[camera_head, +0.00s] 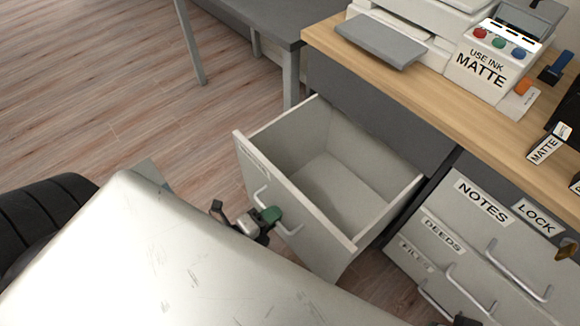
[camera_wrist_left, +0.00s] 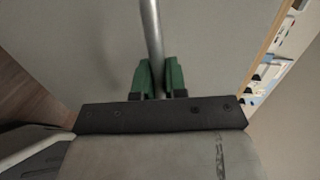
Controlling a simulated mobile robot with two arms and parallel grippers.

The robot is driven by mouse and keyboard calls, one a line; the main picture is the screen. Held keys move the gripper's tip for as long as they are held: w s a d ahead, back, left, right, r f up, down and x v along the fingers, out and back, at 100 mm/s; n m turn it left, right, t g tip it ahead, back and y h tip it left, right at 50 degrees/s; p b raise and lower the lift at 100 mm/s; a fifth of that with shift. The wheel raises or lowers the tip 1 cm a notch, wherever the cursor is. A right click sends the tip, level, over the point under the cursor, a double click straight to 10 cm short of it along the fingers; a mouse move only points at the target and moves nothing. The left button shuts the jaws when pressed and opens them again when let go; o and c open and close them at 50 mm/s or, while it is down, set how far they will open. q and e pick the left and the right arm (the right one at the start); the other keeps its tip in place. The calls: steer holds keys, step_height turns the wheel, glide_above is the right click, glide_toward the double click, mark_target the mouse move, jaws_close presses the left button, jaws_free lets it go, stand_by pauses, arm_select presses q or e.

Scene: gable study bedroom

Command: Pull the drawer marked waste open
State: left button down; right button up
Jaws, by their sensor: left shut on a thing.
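A pale grey drawer (camera_head: 245,147) stands pulled well out of the desk pedestal in the head view, and its inside looks empty. A label (camera_head: 256,157) on its front is too small and slanted to read. My left gripper (camera_head: 266,217) is at this drawer's front, shut on its metal bar handle (camera_head: 291,231). In the left wrist view the green fingertips (camera_wrist_left: 160,78) sit on both sides of the bar handle (camera_wrist_left: 151,30), with the drawer front behind.
Closed drawers marked NOTES (camera_head: 481,201), DEEDS (camera_head: 442,235) and FILES (camera_head: 416,255) are at the right. A printer (camera_head: 415,35) and an ink box (camera_head: 489,66) stand on the wooden desk top (camera_head: 400,90). A grey table (camera_head: 270,22) is behind. Wooden floor (camera_head: 110,80) is clear at left.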

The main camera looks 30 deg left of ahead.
arm_select(q)
steer(key=shift+f+v, duration=0.15)
steer(key=shift+v, duration=0.55)
steer(key=shift+f+v, duration=0.15)
steer(key=shift+v, duration=0.5)
arm_select(e)
steer(key=shift+r, duration=0.15)
arm_select(q)
steer(key=c, duration=1.2)
jaws_free()
steer(key=p+v, duration=0.1)
steer(key=v, duration=1)
steer(key=shift+p, duration=0.3)
arm_select(e)
steer(key=shift+x, duration=1.1)
arm_select(q)
steer(key=shift+w+f, duration=0.1)
arm_select(e)
steer(key=shift+w+a, duration=0.1)
steer(key=shift+w, duration=0.05)
